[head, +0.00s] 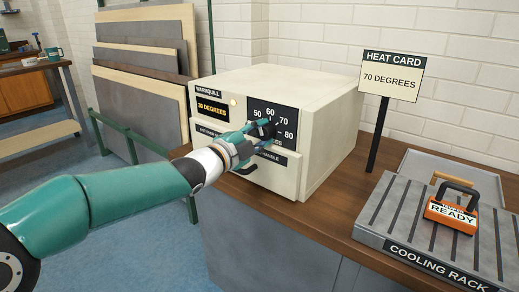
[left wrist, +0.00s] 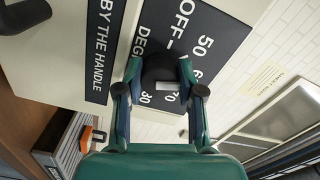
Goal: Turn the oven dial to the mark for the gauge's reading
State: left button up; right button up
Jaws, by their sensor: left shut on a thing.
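The cream oven (head: 330,115) stands on the wooden counter. Its dark dial (head: 264,128) is on a black scale plate marked 50, 60, 70 and 80. My left gripper (head: 262,132) is shut on the dial, which also shows between its fingers in the left wrist view (left wrist: 160,72). A pale mark shows on the dial; which number it meets is unclear. The small display (head: 213,108) shows a yellow figure with DEGREES; its first digit is hard to read. The heat card (head: 391,77) reads 70 DEGREES. My right gripper is in neither view.
A cooling rack (head: 440,252) lies on the counter's right, with an orange READY block (head: 451,210) on it. The oven's dark handle (head: 246,170) is below the dial. Sheet panels (head: 140,100) lean at the left behind my arm.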

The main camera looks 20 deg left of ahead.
pick_arm(q)
jog(key=m+b, duration=0.2)
jog(key=m, duration=0.1)
jog(key=shift+d+f, duration=0.1)
jog(key=shift+f, duration=0.2)
jog(key=m+b, duration=0.1)
jog(key=m, duration=0.1)
jog(key=shift+m+b, duration=0.4)
jog(key=m+b, duration=0.1)
jog(key=m, duration=0.2)
jog(key=shift+b, duration=0.3)
jog(key=shift+d+m+b, duration=0.1)
jog(key=shift+m+b, duration=0.45)
jog(key=shift+m, duration=1.35)
jog(key=o, duration=1.1)
jog(key=shift+r, duration=0.1)
jog(key=shift+o, duration=0.2)
jog(key=shift+r, duration=0.15)
